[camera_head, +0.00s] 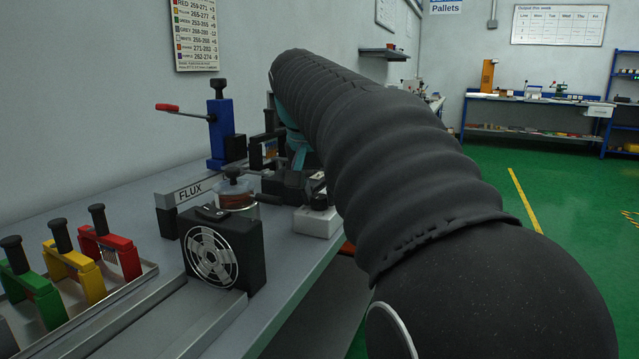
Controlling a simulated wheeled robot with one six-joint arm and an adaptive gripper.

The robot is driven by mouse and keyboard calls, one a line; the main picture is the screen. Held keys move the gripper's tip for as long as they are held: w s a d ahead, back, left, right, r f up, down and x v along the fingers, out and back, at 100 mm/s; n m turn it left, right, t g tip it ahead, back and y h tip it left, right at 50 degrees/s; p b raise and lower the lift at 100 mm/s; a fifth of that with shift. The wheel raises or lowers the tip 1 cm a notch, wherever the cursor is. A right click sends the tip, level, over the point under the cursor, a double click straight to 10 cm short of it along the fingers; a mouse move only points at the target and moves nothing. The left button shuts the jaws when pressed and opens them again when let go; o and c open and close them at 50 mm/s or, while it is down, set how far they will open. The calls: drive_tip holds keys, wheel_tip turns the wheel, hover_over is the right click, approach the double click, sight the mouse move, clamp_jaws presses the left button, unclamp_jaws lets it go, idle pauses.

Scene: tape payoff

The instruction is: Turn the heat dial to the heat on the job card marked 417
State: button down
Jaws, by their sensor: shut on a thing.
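My gripper (292,186) is small and dark below my teal wrist, partly hidden by my black-sleeved arm. It is low over the bench, just behind a white box (316,223). A black round knob (319,203) on top of this box looks like the heat dial. The gripper is shut, apparently on this dial, but the fingertips are hard to make out. The dial's scale and pointer cannot be read. I can make out no job card marked 417. A wall chart (195,35) lists colours with number ranges.
The grey bench (160,270) carries a black fan box (225,250), a glass jar (236,192), a FLUX holder (188,191) and a blue stand with a red-tipped lever (220,130). Green, yellow and red handled tools (68,262) stand front left. Green floor is open at right.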

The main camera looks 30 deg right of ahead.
drive_tip(key=m+g+p, duration=0.1)
drive_tip(key=m, duration=0.2)
drive_tip(key=shift+w+m+h, duration=0.1)
drive_tip(key=shift+m+h, duration=0.3)
drive_tip(key=shift+m+g, duration=1)
drive_tip(key=shift+m, duration=1.2)
drive_tip(key=c, duration=0.8)
unclamp_jaws()
drive_tip(key=shift+w, duration=0.1)
drive_tip(key=shift+v, duration=3.7)
drive_tip(key=shift+a, duration=0.15)
